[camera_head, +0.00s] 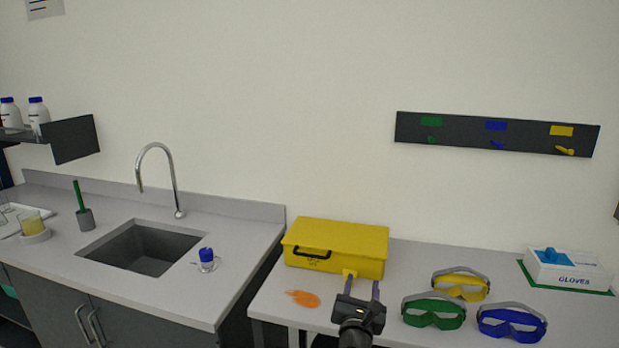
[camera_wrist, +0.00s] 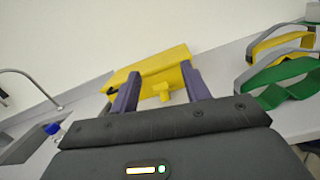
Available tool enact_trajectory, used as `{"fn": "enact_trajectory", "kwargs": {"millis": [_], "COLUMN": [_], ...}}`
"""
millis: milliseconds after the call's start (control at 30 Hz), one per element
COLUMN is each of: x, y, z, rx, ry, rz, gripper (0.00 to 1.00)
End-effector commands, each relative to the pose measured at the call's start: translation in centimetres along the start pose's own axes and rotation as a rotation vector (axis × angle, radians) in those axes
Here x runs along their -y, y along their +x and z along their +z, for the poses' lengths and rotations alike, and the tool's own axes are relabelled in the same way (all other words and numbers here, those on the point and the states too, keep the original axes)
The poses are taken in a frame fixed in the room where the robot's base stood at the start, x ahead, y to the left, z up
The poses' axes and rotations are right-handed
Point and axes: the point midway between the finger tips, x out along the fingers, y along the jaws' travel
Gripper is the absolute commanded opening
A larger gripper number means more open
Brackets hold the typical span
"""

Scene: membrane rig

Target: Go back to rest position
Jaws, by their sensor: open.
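My gripper (camera_head: 362,288) shows at the bottom centre of the head view, over the front of the right-hand table. Its two purple-grey fingers are apart with nothing held between them. In the wrist view my gripper (camera_wrist: 160,88) points toward a yellow case (camera_wrist: 150,68). The yellow case (camera_head: 335,247) lies closed on the table, with a black handle on its front. A small yellow piece (camera_head: 349,273) shows at the case's front, just beyond the fingers; I cannot tell whether they touch it.
Green (camera_head: 433,322), blue (camera_head: 512,337) and yellow goggles (camera_head: 460,292) lie right of my gripper. An orange spill (camera_head: 303,298) is to its left. A glove box (camera_head: 568,280) stands far right. A sink (camera_head: 145,248) with a tap (camera_head: 174,180) is left.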

Motion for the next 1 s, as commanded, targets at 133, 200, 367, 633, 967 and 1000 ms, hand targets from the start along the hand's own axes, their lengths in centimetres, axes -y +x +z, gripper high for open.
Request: {"fn": "enact_trajectory", "kwargs": {"millis": [133,200,367,633,967,1000], "x": [2.3,3.4,6.6,12.8,16.2,16.0], "y": [0.1,0.1,-0.2,-2.6,-10.0,-10.9], "z": [-0.6,-1.1,-2.4,-5.8,-9.6,-9.6], "rx": [-0.038,-0.057,-0.111,-0.219,-0.329,-0.334], "ry": [0.082,0.125,0.260,0.610,1.265,1.338], "rz": [-0.072,-0.109,-0.224,-0.515,-1.059,-1.120], "gripper": [0.47,0.47,0.47,0.47,0.47,0.47]}}
